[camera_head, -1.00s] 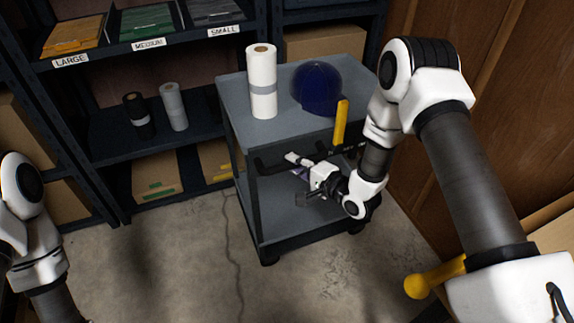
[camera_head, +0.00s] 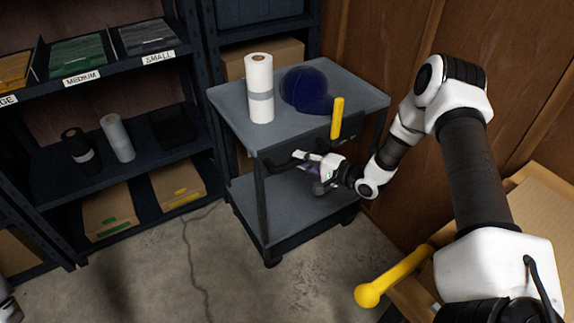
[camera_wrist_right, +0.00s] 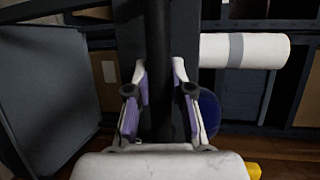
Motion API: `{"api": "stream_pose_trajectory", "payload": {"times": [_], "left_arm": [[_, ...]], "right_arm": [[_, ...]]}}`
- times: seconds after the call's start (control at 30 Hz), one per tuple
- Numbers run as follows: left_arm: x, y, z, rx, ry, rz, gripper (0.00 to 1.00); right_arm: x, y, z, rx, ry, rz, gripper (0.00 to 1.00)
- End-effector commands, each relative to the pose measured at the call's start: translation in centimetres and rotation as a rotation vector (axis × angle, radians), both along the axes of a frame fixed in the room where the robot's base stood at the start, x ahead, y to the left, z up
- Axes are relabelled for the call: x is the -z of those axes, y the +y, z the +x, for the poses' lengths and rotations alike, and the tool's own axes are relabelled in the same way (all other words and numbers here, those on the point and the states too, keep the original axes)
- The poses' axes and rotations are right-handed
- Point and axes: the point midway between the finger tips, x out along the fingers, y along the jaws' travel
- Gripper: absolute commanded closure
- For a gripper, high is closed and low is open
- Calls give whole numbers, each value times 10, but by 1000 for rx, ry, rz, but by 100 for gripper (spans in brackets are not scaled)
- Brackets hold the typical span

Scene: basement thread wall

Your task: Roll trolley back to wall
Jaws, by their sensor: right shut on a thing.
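The grey two-tier trolley (camera_head: 225,97) stands near the wooden wall (camera_head: 385,30), its wheels on the concrete floor. My right gripper (camera_head: 308,160) is at the trolley's front side, just below its top tier. It is shut on the dark trolley handle (camera_head: 277,164). In the right wrist view, the fingers (camera_wrist_right: 160,100) lie on either side of the dark bar. A white roll with a grey band (camera_head: 260,85) stands upright on the top tier, beside a dark blue cap (camera_head: 305,90). My left gripper is out of view.
A dark shelf unit (camera_head: 200,90) with labelled bins stands left of the trolley. A yellow upright piece (camera_head: 337,118) shows at the trolley's front edge. A yellow round-ended bar (camera_head: 390,278) and a cardboard box (camera_head: 540,215) are at lower right. Floor (camera_head: 150,260) at lower left is clear.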

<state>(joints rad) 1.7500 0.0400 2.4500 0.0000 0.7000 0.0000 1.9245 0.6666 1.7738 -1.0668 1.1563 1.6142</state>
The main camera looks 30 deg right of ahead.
Motion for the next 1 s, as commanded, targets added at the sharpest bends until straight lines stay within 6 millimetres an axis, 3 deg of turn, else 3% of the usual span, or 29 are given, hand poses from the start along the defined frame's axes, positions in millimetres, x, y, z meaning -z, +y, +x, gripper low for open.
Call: {"api": "stream_pose_trajectory", "payload": {"times": [0.3,0.83,0.87,0.9,0.93,1.0], "left_arm": [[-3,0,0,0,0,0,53],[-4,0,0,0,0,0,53],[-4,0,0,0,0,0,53],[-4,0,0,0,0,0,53],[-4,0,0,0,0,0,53],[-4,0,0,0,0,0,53]], "right_arm": [[0,-33,1,1,0,-1,100],[-1,-41,2,4,-2,0,100],[-1,-41,2,4,-2,0,72],[-1,-42,2,5,-3,-1,57],[-1,-41,2,4,-2,0,53],[0,-41,2,3,-2,0,53]]}}
